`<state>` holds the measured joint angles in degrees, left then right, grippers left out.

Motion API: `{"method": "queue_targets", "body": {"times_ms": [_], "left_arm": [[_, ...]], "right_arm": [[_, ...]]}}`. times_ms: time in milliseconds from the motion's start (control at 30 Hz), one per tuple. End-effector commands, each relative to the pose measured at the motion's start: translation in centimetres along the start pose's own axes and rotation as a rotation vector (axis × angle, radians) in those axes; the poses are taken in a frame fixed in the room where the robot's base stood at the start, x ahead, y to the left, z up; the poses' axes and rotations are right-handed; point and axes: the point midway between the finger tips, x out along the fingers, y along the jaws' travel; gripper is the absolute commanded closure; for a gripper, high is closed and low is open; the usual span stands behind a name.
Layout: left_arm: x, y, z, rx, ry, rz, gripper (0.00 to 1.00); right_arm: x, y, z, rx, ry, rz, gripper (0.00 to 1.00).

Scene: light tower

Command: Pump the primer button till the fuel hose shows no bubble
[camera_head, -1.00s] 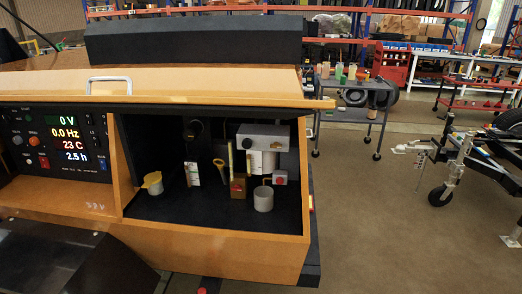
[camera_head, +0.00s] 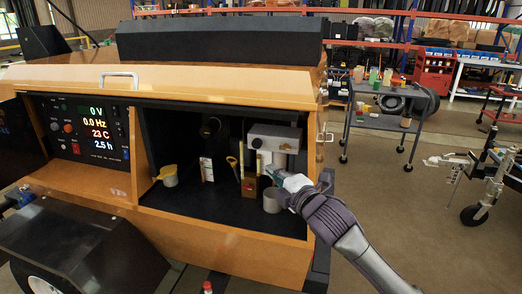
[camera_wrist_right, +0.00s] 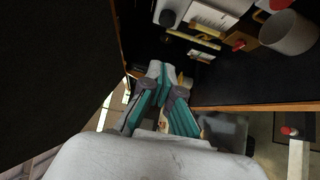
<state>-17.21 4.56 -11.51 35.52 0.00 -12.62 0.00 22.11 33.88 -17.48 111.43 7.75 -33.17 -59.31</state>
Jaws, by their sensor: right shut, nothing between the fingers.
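My right gripper (camera_head: 273,170) reaches into the open compartment from the right, shut and empty; in the right wrist view its fingertips (camera_wrist_right: 167,78) meet. A brown block (camera_head: 249,188) stands in the compartment just left of the fingers. In the wrist view, the block's red button (camera_wrist_right: 239,45) shows, clear of the fingertips; I take it for the primer button. A thin yellowish upright tube (camera_head: 241,160), perhaps the fuel hose, rises by the block; any bubble in it is too small to tell. My left gripper is not in view.
A grey cup (camera_head: 272,201) stands below my right gripper. A white-grey unit (camera_head: 273,135) hangs above it. A yellow-lidded cup (camera_head: 169,176) stands at the compartment's left. The orange housing's front edge (camera_head: 225,228) runs below the opening.

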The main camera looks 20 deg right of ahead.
Motion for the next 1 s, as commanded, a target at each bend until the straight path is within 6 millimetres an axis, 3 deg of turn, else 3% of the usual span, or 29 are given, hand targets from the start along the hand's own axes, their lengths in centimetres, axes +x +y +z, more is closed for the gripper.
{"method": "queue_targets", "body": {"times_ms": [267, 800, 1000], "left_arm": [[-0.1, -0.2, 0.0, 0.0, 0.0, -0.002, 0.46], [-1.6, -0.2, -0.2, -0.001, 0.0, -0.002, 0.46], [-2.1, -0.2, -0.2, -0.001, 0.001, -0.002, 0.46]], "right_arm": [[0.7, 0.0, 0.1, 0.004, -0.002, -0.002, 1.0], [10.4, 0.1, 0.0, 0.005, -0.002, -0.001, 1.0], [12.2, 0.0, 2.1, 0.003, -0.002, -0.003, 1.0]]}}
